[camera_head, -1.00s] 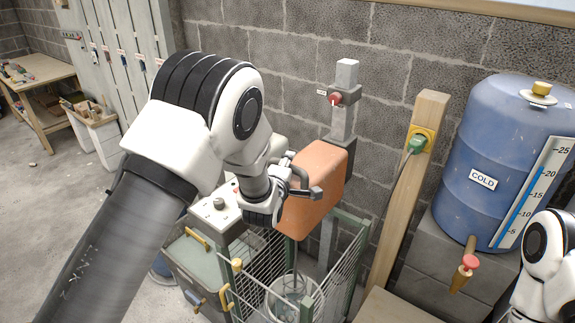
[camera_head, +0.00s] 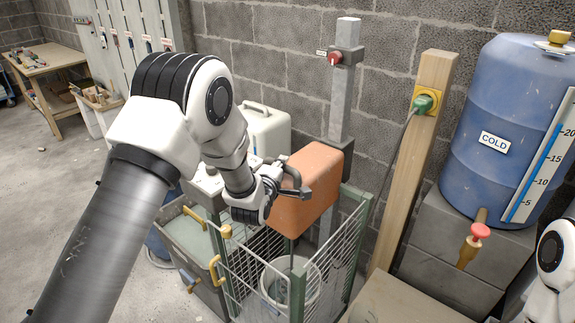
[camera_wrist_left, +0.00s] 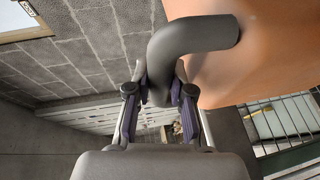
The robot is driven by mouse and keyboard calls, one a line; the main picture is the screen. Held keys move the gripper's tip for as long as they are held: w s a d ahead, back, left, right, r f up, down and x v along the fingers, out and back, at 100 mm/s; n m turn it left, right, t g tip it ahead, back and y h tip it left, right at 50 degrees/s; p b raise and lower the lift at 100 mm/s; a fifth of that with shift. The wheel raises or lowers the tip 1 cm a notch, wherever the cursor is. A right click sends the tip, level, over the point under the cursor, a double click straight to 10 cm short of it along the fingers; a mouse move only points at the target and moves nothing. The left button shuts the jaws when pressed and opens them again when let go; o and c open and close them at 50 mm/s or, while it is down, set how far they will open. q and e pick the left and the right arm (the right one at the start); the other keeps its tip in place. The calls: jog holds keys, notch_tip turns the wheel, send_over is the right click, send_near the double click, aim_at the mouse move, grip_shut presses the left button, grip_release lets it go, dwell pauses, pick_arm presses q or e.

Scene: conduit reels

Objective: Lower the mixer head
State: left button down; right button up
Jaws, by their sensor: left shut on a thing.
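The orange mixer head (camera_head: 310,185) hangs on a grey upright column (camera_head: 343,85), above a wire cage (camera_head: 340,255) with a white bucket (camera_head: 305,290) inside. A dark curved handle (camera_wrist_left: 190,35) joins the orange housing in the left wrist view. My left gripper (camera_head: 290,190) is at the handle on the head's left side. Its fingers (camera_wrist_left: 160,95) are shut on the handle. A red knob (camera_head: 335,57) sits on the column above the head. My right arm shows at the lower right edge, but its gripper is outside the frame.
A blue barrel marked COLD (camera_head: 515,130) stands on grey blocks at the right, with a red-handled tap (camera_head: 474,240). A wooden post (camera_head: 415,150) carries a green plug (camera_head: 424,103). A white canister (camera_head: 266,135) stands behind my left arm.

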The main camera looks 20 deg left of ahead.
pick_arm(q)
notch_tip(320, 180, down, 12)
jog(key=b, duration=0.8)
jog(key=shift+f, duration=0.25)
pick_arm(e)
notch_tip(320, 180, down, 10)
pick_arm(q)
jog(key=c, duration=1)
grip_release()
jog(key=shift+f, duration=0.15)
jog(key=shift+w+f, duration=0.1)
jog(key=shift+w, duration=0.1)
pick_arm(e)
jog(key=shift+w+f, duration=0.1)
pick_arm(q)
jog(key=shift+s, duration=0.15)
send_near(279, 208)
jog(key=shift+w, duration=0.4)
